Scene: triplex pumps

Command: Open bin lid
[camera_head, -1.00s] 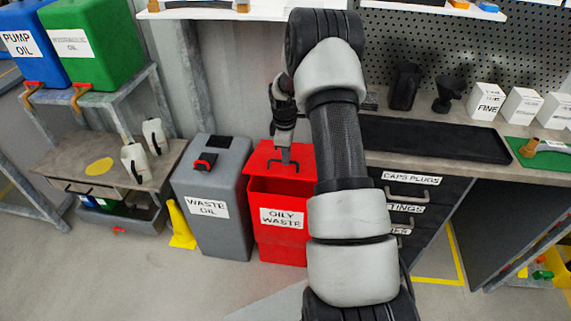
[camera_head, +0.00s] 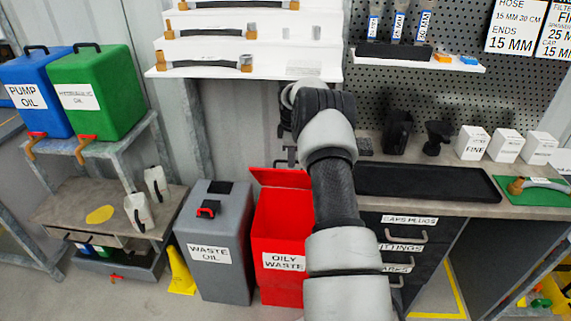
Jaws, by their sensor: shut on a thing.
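The red bin labelled OILY WASTE (camera_head: 283,225) stands on the floor left of the workbench. Its red lid (camera_head: 281,178) is tilted up at the back, and the bin's open top shows in front of it. My gripper (camera_head: 286,158) is at the lid's upper edge, where the dark lid handle is. It is shut on the handle, though the fingers are small and partly hidden by my arm. My arm also covers the bin's right side.
The workbench with drawers (camera_head: 408,236) is on the right. White shelves (camera_head: 255,68) hang above the bin.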

